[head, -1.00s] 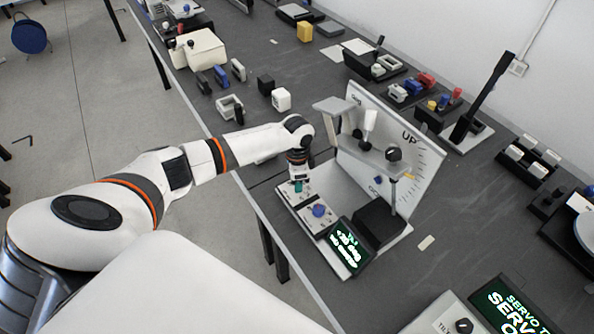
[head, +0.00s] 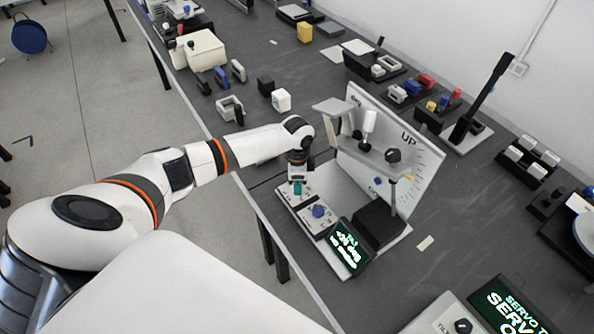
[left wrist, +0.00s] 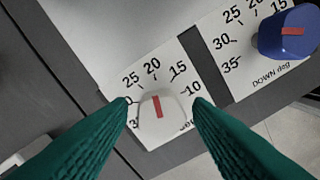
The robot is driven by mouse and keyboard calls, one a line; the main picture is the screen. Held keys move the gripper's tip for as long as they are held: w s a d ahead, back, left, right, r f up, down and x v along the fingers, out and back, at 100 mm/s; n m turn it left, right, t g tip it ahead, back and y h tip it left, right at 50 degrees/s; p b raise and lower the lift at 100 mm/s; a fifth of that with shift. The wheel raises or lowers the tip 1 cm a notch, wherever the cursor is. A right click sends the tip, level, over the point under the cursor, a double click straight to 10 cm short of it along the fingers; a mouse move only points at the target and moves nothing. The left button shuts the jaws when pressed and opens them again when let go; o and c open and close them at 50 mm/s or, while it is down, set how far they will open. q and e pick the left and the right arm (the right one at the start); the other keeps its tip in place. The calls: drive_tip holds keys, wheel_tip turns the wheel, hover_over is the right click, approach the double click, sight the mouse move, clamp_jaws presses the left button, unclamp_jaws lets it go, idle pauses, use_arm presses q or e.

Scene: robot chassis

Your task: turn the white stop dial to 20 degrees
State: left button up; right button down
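The white stop dial (left wrist: 160,110) shows in the left wrist view with a red pointer line on its top. The line points up at about the 20 mark on its printed scale (left wrist: 152,68). My left gripper (left wrist: 160,103) has green fingers, one on each side of the dial. Gaps show between the fingers and the dial, so it is open around it. In the head view my left gripper (head: 297,188) points down over the dial's plate and hides the dial. My right gripper is not in view.
A blue dial (left wrist: 288,32) on a DOWN deg plate sits beside the white one. In the head view the blue knob (head: 319,211) is close to my gripper.

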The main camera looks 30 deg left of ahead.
use_arm(q)
drive_tip(key=shift+o, duration=0.4)
wheel_tip(320, 180, up, 12)
drive_tip(key=b, duration=0.2)
idle(0.5)
